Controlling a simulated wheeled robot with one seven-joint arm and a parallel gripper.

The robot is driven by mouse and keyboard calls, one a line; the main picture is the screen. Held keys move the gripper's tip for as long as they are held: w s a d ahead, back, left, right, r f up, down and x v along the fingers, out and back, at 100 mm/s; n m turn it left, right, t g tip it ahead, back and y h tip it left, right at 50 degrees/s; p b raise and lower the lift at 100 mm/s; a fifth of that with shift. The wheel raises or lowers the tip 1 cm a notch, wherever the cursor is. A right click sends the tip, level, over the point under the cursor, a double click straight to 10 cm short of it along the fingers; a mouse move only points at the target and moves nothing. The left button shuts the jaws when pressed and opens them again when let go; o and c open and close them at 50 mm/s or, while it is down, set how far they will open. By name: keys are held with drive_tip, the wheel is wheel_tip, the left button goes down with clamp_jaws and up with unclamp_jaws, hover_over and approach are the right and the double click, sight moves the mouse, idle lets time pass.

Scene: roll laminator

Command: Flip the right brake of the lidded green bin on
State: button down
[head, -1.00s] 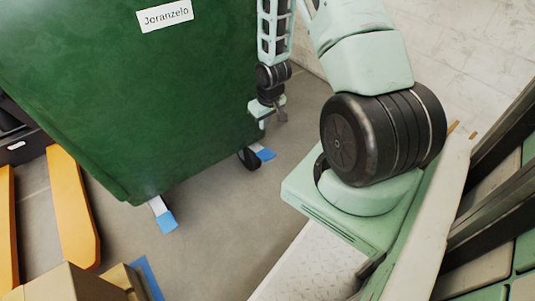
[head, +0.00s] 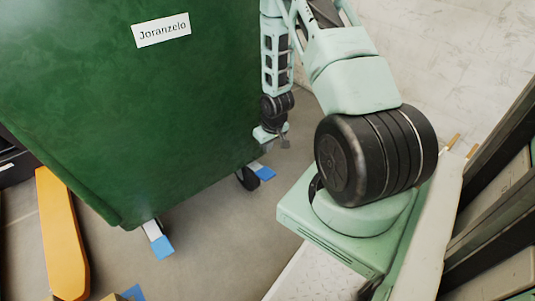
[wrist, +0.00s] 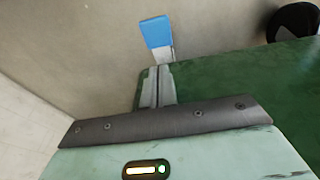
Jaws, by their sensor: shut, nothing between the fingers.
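The green bin (head: 120,110) fills the left of the head view, with a white "Joranzelo" label (head: 161,29); its lid is out of view. The right brake (head: 262,171) is a blue-tipped pedal sticking out by a black wheel (head: 247,178) at the bin's lower right corner. The left brake (head: 158,240) is a similar pedal. My gripper (head: 284,143) is above the right brake, beside the bin. In the wrist view, my gripper (wrist: 157,84) is shut and empty; a blue pedal (wrist: 156,32) on a pale stem lies just beyond the fingertips, apparently not touching.
The bin's green side (wrist: 235,80) is close to the right of the fingers in the wrist view. An orange fork (head: 62,235) lies on the floor at left. A pale wall (head: 440,60) stands behind my arm. Grey floor is open in front of the bin.

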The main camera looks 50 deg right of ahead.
drive_tip(key=b, duration=0.5)
hover_over(265, 174)
drive_tip(key=x, duration=0.3)
drive_tip(key=s+x, duration=0.1)
drive_tip(key=x, duration=0.2)
drive_tip(key=s+x, duration=0.1)
drive_tip(key=x, duration=0.3)
drive_tip(key=shift+s+a+f, duration=0.15)
drive_tip(key=shift+a+f, duration=0.05)
drive_tip(key=shift+f, duration=0.05)
drive_tip(key=shift+s+f, duration=0.2)
drive_tip(key=shift+f, duration=0.55)
